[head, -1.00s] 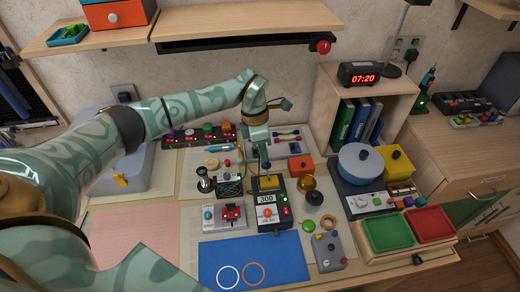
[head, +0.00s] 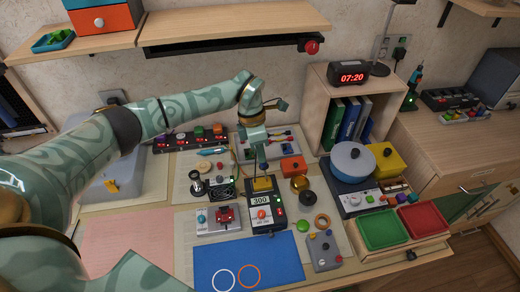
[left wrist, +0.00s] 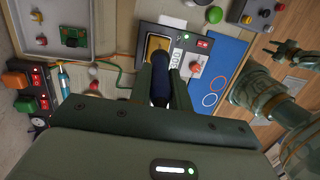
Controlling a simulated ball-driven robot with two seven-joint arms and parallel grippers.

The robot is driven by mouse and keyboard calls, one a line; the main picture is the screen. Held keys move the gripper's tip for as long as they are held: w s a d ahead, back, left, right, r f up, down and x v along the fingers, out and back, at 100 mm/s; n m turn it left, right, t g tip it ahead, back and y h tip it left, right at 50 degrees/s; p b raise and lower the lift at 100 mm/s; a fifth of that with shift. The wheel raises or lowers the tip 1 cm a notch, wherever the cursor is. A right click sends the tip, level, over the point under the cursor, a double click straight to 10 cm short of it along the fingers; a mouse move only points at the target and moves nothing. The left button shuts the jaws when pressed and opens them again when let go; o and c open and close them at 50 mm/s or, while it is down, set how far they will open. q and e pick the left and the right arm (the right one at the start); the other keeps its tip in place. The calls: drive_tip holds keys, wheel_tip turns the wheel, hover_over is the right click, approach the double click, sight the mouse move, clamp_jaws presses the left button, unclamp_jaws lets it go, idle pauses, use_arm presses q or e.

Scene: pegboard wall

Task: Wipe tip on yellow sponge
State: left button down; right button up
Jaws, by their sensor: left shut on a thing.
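My left gripper (head: 259,163) is shut on the dark blue handle of a soldering iron (left wrist: 160,84), which points down over the soldering station (head: 268,218). The handle sits between the two fingers in the left wrist view. The yellow sponge (head: 262,184) lies in the holder at the station's far end; it also shows in the left wrist view (left wrist: 155,46), just beyond the handle. The iron's tip is hidden, so I cannot tell whether it touches the sponge. Part of what looks like my right gripper (left wrist: 290,54) shows at the edge of the left wrist view, its jaws unclear.
A blue mat (head: 232,262) lies in front of the station. A red device (head: 226,214) stands to its left, and an orange box (head: 293,167) and a brass-coloured pot (head: 300,183) to its right. Green (head: 380,229) and red (head: 423,220) trays stand further right.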

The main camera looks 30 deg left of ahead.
use_arm(q)
drive_tip(key=shift+s+a, duration=0.2)
drive_tip(key=shift+a, duration=0.1)
drive_tip(key=shift+s+a+p, duration=0.35)
drive_tip(key=shift+a+p, duration=0.15)
drive_tip(key=shift+p, duration=0.15)
drive_tip(key=shift+s+a, duration=0.15)
drive_tip(key=shift+a, duration=0.05)
drive_tip(key=p+v, duration=0.2)
drive_tip(key=d+p+v, duration=0.1)
drive_tip(key=p+v, duration=0.1)
drive_tip(key=v, duration=0.1)
drive_tip(key=shift+s, duration=0.1)
idle(0.7)
